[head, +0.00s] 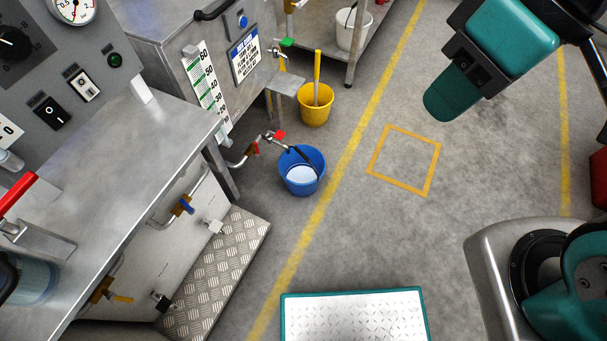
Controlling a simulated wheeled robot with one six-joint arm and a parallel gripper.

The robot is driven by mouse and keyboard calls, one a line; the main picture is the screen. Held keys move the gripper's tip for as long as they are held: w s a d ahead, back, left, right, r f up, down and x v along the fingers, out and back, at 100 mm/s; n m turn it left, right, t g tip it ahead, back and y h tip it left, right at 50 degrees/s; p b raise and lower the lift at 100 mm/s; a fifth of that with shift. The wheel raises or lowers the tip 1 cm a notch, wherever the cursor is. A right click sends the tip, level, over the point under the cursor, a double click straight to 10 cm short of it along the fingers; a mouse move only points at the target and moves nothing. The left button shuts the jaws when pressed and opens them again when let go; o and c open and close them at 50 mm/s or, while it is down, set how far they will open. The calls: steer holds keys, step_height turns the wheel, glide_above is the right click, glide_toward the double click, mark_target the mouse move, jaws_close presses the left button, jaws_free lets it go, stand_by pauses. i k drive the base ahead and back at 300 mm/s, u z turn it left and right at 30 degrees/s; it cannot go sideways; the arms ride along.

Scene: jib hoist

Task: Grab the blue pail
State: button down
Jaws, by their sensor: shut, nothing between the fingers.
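The blue pail (314,181) stands upright on the concrete floor, just left of the yellow floor line. Pale, light-blue contents show inside it, and its dark handle lies slanted across the opening. A tap with a red lever (279,135) reaches out at its upper left rim.
A yellow bucket (316,111) with a yellow upright handle stands behind the pail. A white bucket (349,31) sits on a shelf at the top. A metal bench (110,180) and tread-plate step (222,262) border the left. An orange floor square (436,166) is empty.

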mark_target(302, 171)
steer(key=z, duration=1.15)
steer(key=i, duration=1.6)
steer(key=u, duration=3.65)
